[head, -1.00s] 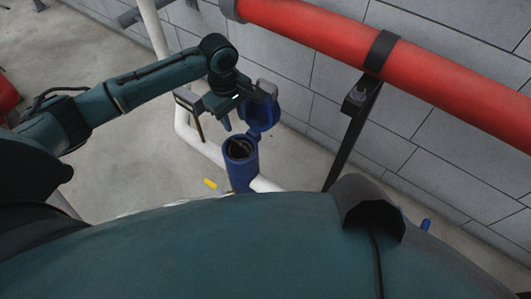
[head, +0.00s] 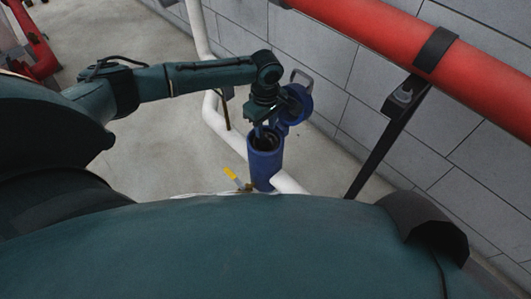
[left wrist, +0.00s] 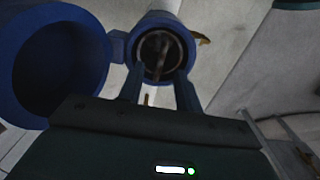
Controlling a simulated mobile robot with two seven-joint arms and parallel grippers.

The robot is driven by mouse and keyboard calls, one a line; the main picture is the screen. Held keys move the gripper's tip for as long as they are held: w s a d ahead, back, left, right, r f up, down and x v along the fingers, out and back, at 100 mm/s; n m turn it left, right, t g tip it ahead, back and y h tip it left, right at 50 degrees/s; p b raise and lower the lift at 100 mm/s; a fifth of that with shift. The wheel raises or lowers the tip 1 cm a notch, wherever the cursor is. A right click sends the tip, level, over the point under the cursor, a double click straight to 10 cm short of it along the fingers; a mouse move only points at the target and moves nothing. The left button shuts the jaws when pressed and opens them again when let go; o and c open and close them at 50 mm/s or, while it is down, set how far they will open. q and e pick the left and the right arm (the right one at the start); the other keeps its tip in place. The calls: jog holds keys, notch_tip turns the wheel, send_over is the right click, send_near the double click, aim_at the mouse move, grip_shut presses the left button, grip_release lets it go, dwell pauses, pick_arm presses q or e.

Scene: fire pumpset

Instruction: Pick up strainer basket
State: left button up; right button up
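The blue strainer housing (head: 264,172) stands upright on the white pipe with its mouth open. Its round blue lid (head: 298,103) is swung open behind it; in the left wrist view the lid (left wrist: 100,45) fills the left side. The strainer basket (left wrist: 160,52) sits inside the housing, its rim and a thin bar showing in the dark mouth. My left gripper (head: 264,132) is just above the mouth, pointing down. In the left wrist view its two fingers (left wrist: 160,78) are apart, with nothing clearly between them. Contact with the basket cannot be told. My right gripper is not in view.
A white pipe (head: 232,138) runs to the housing. A yellow-handled valve (head: 232,175) sits low at its left. A red pipe (head: 385,30) on a black bracket (head: 385,135) runs along the grey block wall.

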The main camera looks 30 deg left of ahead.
pick_arm(q)
notch_tip(320, 180, down, 2)
jog(key=shift+f, duration=0.1)
grip_shut()
dwell(0.4)
dwell(1.1)
